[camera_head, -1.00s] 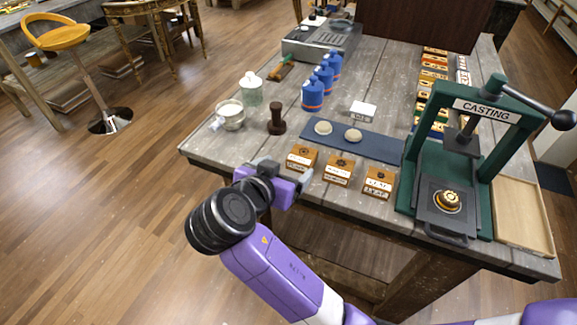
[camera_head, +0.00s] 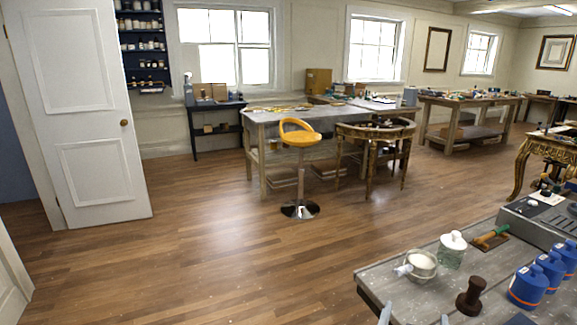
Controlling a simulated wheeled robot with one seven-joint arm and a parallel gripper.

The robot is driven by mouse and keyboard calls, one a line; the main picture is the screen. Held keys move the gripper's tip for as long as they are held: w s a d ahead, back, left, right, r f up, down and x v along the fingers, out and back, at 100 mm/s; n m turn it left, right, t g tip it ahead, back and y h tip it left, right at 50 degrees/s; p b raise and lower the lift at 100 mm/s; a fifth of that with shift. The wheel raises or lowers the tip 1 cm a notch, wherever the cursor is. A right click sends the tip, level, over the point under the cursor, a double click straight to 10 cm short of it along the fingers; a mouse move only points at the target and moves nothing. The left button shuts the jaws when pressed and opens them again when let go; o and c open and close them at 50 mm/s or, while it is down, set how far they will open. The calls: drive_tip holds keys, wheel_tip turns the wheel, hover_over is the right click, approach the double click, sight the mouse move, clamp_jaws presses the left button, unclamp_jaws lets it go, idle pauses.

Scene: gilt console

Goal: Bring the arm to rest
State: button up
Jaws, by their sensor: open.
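My gripper (camera_head: 415,316) shows only as two pale fingertips at the bottom edge, right of centre. The tips are apart, with nothing seen between them. The rest of my arm is below the picture. The fingertips appear by the near left corner of the grey workbench (camera_head: 376,287), in front of a dark brown stamp-like tool (camera_head: 470,297). I cannot tell their height above the bench.
On the bench stand a glass bowl of white powder (camera_head: 420,265), a lidded jar (camera_head: 452,250), a green-handled tool (camera_head: 490,236) and blue bottles (camera_head: 528,287). A yellow stool (camera_head: 299,135) stands further back. The wooden floor (camera_head: 215,245) is clear left of the bench.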

drive_tip(key=s+a+f+n+t+y, duration=0.4)
drive_tip(key=s+a+n+y, duration=0.35)
drive_tip(key=s, duration=0.35)
drive_tip(key=s+d+f+m+g, duration=0.1)
drive_tip(key=s+m, duration=0.1)
drive_tip(key=s, duration=2.3)
drive_tip(key=shift+s+d+f+g, duration=0.15)
drive_tip(key=shift+s+f+g, duration=0.05)
drive_tip(key=shift+f+g, duration=0.2)
